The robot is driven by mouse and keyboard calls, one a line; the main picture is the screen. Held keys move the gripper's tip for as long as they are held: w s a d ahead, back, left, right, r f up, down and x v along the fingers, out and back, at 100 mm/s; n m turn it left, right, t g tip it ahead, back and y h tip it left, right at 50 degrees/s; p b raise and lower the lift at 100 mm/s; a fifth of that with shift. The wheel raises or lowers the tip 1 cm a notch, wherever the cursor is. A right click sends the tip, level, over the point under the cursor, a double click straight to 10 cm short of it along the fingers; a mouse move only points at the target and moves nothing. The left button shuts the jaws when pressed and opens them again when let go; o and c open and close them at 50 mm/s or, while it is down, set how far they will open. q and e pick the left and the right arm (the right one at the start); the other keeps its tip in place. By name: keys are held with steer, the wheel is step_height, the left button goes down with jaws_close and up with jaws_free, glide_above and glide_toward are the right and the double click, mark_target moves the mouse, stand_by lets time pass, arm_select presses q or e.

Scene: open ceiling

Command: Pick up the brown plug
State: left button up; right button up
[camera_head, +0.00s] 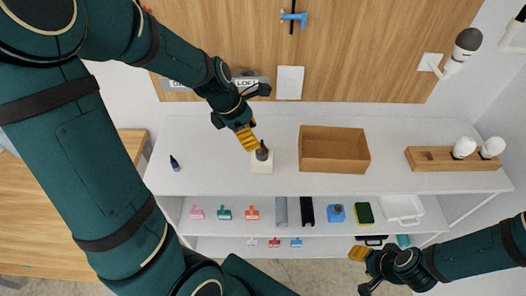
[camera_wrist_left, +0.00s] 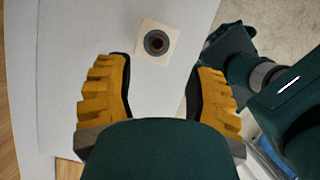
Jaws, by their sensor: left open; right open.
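The brown plug (camera_head: 262,151) stands upright on a small cream square block on the white tabletop. In the left wrist view the plug (camera_wrist_left: 156,42) shows from above as a dark ring with a brown centre, on the cream block (camera_wrist_left: 158,28). My left gripper (camera_head: 247,139) is open and empty, with its yellow fingers right by the plug in the head view. In the left wrist view the plug lies beyond the left gripper's spread fingertips (camera_wrist_left: 160,66), roughly midway between them sideways. My right gripper (camera_head: 358,253) is open, low at the right in front of the shelves.
An open brown box (camera_head: 335,152) stands right of the block. A wooden holder with white bulbs (camera_head: 430,159) is further right. A small dark bottle (camera_head: 174,163) stands at the left. Shelves below hold several brushes, a blue item (camera_head: 336,213) and a white tray (camera_head: 402,209).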

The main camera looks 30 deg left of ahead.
mark_target(262, 146)
arm_select(q)
steer(key=x, duration=0.2)
steer(key=b+x, duration=0.1)
steer(key=x, duration=0.1)
steer(key=b+x, duration=0.1)
steer(key=x, duration=0.2)
steer(key=shift+w, duration=0.35)
jaws_close()
